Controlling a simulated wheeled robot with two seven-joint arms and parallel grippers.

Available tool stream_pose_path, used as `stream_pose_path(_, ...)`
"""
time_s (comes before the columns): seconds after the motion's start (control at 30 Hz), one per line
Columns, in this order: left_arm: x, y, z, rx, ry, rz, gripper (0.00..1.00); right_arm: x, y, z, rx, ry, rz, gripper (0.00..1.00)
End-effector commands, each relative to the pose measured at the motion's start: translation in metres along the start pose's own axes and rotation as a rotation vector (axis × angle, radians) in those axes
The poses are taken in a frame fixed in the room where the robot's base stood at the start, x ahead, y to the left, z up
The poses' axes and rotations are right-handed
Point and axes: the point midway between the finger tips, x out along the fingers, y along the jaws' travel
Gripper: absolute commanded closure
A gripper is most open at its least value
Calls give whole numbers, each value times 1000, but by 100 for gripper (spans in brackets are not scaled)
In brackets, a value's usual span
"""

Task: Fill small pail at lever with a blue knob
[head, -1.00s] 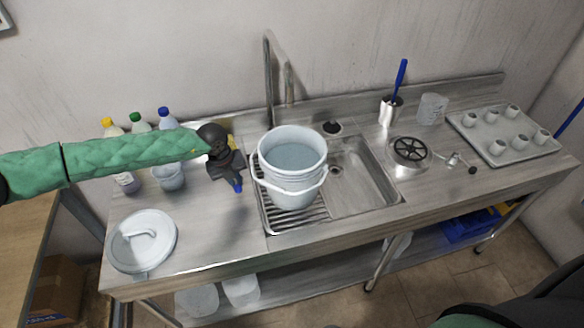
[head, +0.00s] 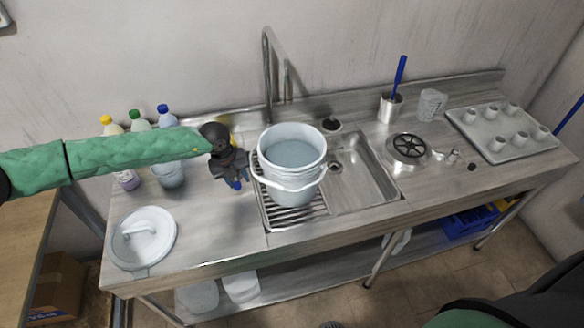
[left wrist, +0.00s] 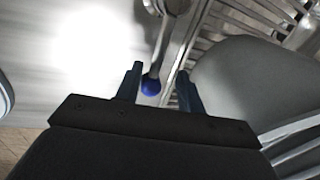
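A metal lever with a blue knob (left wrist: 151,87) shows in the left wrist view, with the knob between my left gripper's fingertips (left wrist: 158,80). The fingers are apart, with gaps visible beside the knob. In the head view my left gripper (head: 235,183) points down at the left edge of the sink. A large white pail (head: 290,182) holding water stands over the sink's slatted rack, just right of this gripper. A smaller pale pail (head: 169,176) stands at the left by the bottles, partly hidden under my left arm. My right gripper is out of view.
A tall faucet (head: 268,75) rises behind the sink (head: 362,195). A round white lid (head: 143,240) lies at the counter's front left. A round burner (head: 408,148) and a tray of small cups (head: 520,153) are at the right. The counter between lid and sink is clear.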

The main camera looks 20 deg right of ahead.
Motion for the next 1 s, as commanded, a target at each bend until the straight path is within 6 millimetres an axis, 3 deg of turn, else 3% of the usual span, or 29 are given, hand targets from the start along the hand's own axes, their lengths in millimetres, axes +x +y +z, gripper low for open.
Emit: stream_pose_path(1.0, -1, -1, 5, -4, -8, 1, 63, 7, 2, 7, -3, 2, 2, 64)
